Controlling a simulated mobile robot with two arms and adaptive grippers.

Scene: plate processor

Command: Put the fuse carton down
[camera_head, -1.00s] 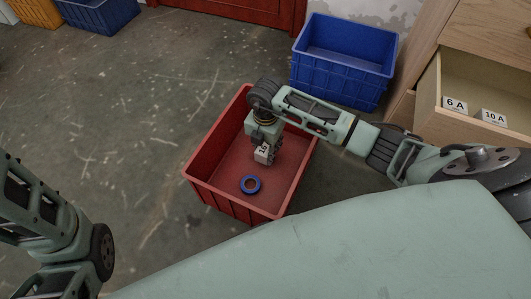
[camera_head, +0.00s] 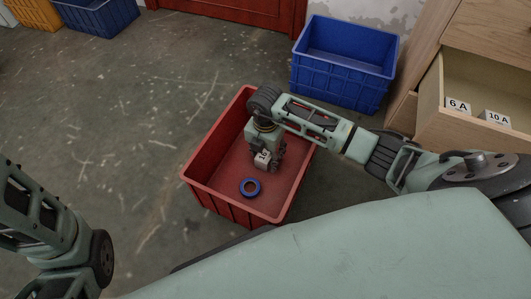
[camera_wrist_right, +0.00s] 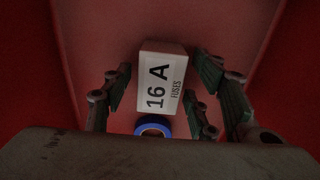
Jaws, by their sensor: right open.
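The fuse carton (camera_wrist_right: 160,82) is a small white box marked "16 A FUSES" in the right wrist view. The carton also shows in the head view (camera_head: 262,158), low inside the red crate (camera_head: 192,180). My right gripper (camera_wrist_right: 160,95) is open, with its fingers on either side of the carton and gaps visible between them and it. In the head view my right gripper (camera_head: 266,160) reaches down into the crate. The carton's underside is hidden, so its contact with the crate floor is unclear. My left arm is at the lower left, with its gripper out of frame.
A blue tape ring (camera_head: 250,188) lies on the crate floor near the carton and also shows in the wrist view (camera_wrist_right: 153,125). A blue crate (camera_head: 345,65) stands behind. An open drawer (camera_head: 470,130) at right holds cartons marked "6 A" and "10 A". Floor at left is clear.

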